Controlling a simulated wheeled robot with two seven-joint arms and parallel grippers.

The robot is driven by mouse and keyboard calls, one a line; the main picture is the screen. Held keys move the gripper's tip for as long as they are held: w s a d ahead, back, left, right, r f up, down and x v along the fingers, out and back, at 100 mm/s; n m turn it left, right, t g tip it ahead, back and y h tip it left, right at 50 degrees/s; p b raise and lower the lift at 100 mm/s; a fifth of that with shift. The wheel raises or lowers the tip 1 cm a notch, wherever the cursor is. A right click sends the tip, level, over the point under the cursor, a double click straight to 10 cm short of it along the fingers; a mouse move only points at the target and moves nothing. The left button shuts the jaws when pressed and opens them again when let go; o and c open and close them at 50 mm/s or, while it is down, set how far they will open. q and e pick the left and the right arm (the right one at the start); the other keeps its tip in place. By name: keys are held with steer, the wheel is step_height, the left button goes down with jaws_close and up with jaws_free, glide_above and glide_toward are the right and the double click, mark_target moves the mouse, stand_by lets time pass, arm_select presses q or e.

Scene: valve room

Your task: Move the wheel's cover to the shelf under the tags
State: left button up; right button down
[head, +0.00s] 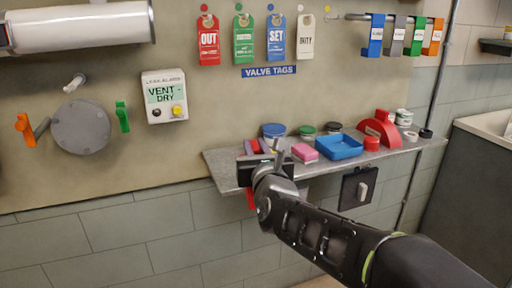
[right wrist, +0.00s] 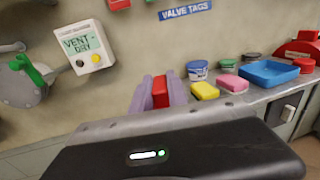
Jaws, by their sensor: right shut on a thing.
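A red half-round cover (head: 380,130) with a light label stands on the right part of the grey shelf (head: 425,146), under the tags. It shows in part at the right edge of the right wrist view (right wrist: 299,48). My right gripper (head: 264,148) is at the shelf's left end, its purple-grey fingers shut on a red piece (right wrist: 160,92). Most of this piece is hidden, so I cannot tell its full shape; a bit of red (head: 250,199) shows below the gripper. The valve's grey disc (head: 82,127) on the wall is bare. My left gripper is out of view.
The shelf holds a blue tray (head: 339,147), a pink block (head: 305,153), a yellow block (right wrist: 205,90), a red lid (head: 372,144) and several jars. The tags (head: 243,40) hang above the "VALVE TAGS" sign (head: 269,72). A vent box (head: 165,97) is on the wall.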

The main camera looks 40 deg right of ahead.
steer(key=w+d+f+p, duration=0.2)
steer(key=w+d, duration=0.1)
steer(key=w, duration=0.6)
steer(key=w+d+f+p, duration=0.2)
steer(key=w+d, duration=0.1)
steer(key=w, duration=0.6)
steer(key=shift+d+f, duration=0.2)
steer(key=shift+w, duration=0.1)
stand_by(0.4)
steer(key=c, duration=1.2)
jaws_free()
